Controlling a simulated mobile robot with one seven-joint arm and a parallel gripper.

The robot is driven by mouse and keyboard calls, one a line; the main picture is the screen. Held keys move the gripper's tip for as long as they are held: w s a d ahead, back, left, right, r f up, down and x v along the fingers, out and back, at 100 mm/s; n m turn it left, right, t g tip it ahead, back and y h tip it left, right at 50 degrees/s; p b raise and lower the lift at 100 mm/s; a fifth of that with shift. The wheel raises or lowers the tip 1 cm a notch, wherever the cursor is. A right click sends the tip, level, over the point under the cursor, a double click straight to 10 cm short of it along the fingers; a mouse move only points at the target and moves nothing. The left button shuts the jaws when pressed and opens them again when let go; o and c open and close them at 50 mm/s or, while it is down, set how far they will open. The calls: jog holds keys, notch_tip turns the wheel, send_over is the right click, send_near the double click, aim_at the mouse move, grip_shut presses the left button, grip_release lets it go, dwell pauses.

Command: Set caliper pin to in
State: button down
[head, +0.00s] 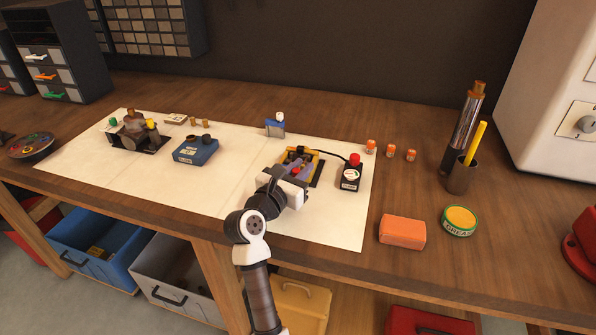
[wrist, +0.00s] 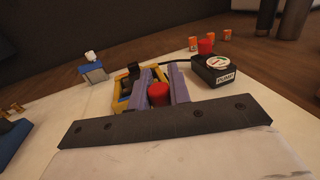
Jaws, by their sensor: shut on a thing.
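The yellow caliper (head: 316,158) lies on the white mat at its right part, and its yellow frame also shows in the wrist view (wrist: 125,88). A red round-ended pin (wrist: 158,95) sits at the caliper. My gripper (head: 296,170) reaches over the caliper from the front. In the wrist view its two purplish fingers (wrist: 160,88) stand on either side of the red pin and are shut on it. The fingers and the gripper body hide much of the caliper. How deep the pin sits cannot be told.
A black pump box (head: 350,178) with a red knob stands right of the caliper, joined by a black hose. A blue-and-white item (head: 275,126) stands behind, a blue box (head: 195,151) to the left. An orange block (head: 402,232) and grease tin (head: 460,220) are at right.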

jog(key=c, duration=1.3)
grip_release()
jog(key=b+v, duration=0.3)
jog(key=v, duration=1.1)
jog(key=shift+d+b, duration=0.1)
jog(key=shift+b, duration=0.2)
